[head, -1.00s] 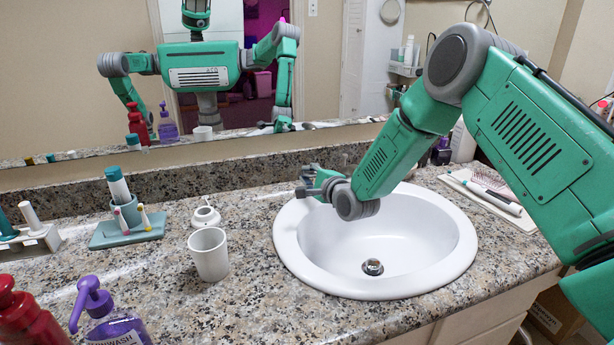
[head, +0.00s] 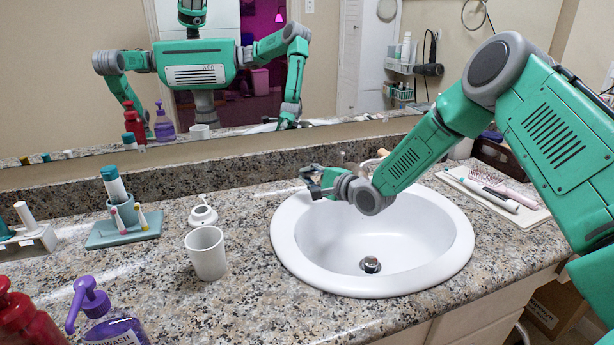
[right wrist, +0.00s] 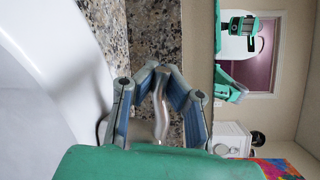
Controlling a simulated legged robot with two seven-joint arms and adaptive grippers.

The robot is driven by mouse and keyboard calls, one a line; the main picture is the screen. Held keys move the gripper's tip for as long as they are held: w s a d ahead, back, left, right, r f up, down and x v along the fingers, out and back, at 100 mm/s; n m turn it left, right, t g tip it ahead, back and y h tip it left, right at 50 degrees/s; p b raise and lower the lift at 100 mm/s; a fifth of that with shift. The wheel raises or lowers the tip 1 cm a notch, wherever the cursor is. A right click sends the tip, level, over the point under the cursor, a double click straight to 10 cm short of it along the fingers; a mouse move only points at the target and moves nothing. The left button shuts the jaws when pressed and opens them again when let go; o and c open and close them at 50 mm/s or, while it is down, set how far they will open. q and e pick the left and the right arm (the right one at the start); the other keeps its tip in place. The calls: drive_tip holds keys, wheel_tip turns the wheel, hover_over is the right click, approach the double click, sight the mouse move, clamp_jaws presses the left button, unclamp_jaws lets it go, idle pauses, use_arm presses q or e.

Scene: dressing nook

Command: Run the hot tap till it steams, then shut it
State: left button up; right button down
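A white oval basin (head: 290,245) with a metal drain (head: 370,265) is set in the granite counter. No water or steam shows in it. My right gripper (head: 309,181) is above the basin's back-left rim, empty, with its fingers apart. In the right wrist view, a curved silver tap part (right wrist: 160,100) shows between and beyond the fingers of this gripper (right wrist: 160,70); I cannot tell whether they touch it. In the head view my right forearm hides most of the tap. My left gripper is not directly in view.
A white cup (head: 207,255) stands left of the basin, with a toothbrush holder (head: 122,230) behind it. A purple handwash bottle (head: 110,325) and a red bottle (head: 25,320) are at front left. A tray (head: 530,215) with brushes lies on the right. A mirror (head: 80,50) spans the back.

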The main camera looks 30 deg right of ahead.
drive_tip(key=shift+s+a+f, duration=0.1)
drive_tip(key=shift+a+f, duration=0.15)
drive_tip(key=c, duration=1.6)
unclamp_jaws()
drive_tip(key=shift+r, duration=0.2)
drive_tip(key=shift+s, duration=0.1)
drive_tip(key=shift+s+d, duration=0.2)
drive_tip(key=shift+s, duration=0.05)
drive_tip(key=v, duration=1.1)
drive_tip(key=shift+s+a, duration=0.1)
